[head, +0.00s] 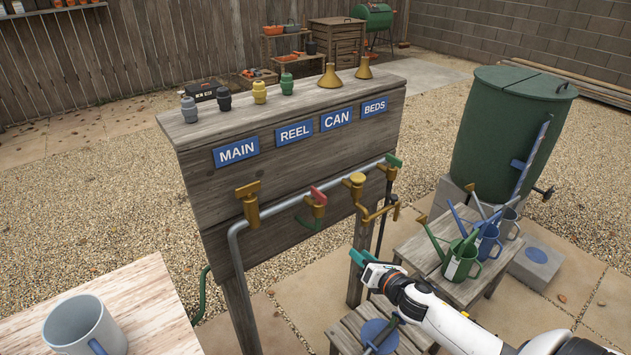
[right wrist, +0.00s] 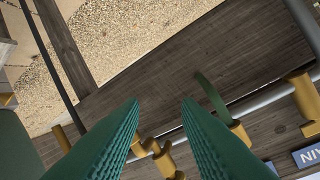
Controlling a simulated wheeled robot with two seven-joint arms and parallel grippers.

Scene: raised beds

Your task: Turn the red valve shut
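The red valve (head: 318,196) is a brass tap with a red lever handle, on the grey pipe under the REEL sign; a short green piece hangs below it. The lever slants across the pipe line. In the right wrist view a brass tap body with a curved green piece (right wrist: 211,97) seems to be the same tap; its red lever is not visible there. My right gripper (head: 360,258) is below and right of the valve, apart from it. Its green fingers (right wrist: 162,101) are spread with nothing between them. My left gripper is not in view.
A slatted bench (head: 425,258) with watering cans is at right.

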